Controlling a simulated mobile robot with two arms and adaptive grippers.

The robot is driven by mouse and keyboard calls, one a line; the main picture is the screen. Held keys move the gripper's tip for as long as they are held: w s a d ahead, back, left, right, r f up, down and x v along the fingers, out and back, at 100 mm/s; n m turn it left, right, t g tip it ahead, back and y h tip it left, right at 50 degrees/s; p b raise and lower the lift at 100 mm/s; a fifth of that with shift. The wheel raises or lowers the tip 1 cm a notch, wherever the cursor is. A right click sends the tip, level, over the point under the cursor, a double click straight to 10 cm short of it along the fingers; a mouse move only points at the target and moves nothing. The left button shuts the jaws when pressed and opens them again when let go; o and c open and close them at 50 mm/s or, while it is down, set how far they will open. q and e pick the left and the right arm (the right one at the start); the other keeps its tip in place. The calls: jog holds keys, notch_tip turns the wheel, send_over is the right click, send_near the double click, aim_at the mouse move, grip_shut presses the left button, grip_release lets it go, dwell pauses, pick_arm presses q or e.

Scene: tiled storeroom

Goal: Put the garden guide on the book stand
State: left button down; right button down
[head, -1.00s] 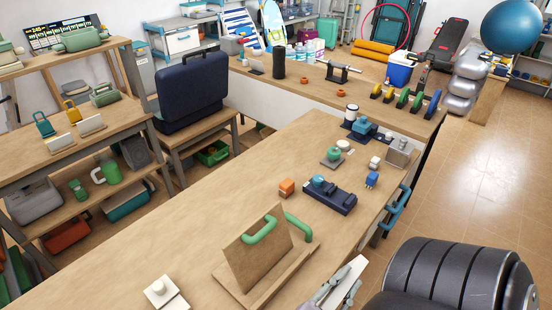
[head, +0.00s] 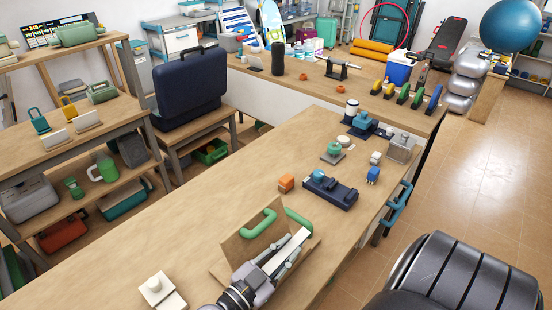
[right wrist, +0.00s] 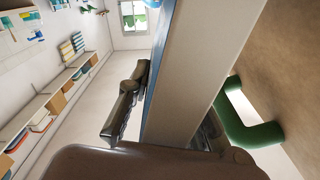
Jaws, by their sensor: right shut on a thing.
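The book stand (head: 240,245) is a wooden easel with a sloped board and green curved handles, standing on the near part of the long wooden table. My right gripper (head: 277,261) is shut on the garden guide (head: 291,250), a book seen mostly as a pale page edge, in front of the stand's board. In the right wrist view the book (right wrist: 200,70) shows pale pages and a blue cover edge, with a dark finger (right wrist: 128,105) beside it. The stand's green handle (right wrist: 245,125) is close by on the right. Whether the book touches the stand is unclear. My left gripper is out of view.
A white block item (head: 157,288) sits at the near left of the table.

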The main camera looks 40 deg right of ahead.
jog(key=w+n+p, duration=0.1)
jog(key=w+r+n+p, duration=0.1)
jog(key=p, duration=0.1)
jog(key=shift+w+a+r+n, duration=0.1)
jog(key=shift+w+r+n, duration=0.05)
jog(key=shift+w+n, duration=0.2)
jog(key=shift+w+n+p, duration=0.3)
jog(key=shift+n+p, duration=0.05)
jog(key=shift+p, duration=0.15)
notch_tip(320, 180, down, 2)
jog(key=shift+s+f+b, duration=0.1)
jog(key=shift+f+b, duration=0.1)
jog(key=shift+b, duration=0.75)
jog(key=c, duration=1.4)
grip_release()
jog(key=shift+c, duration=0.2)
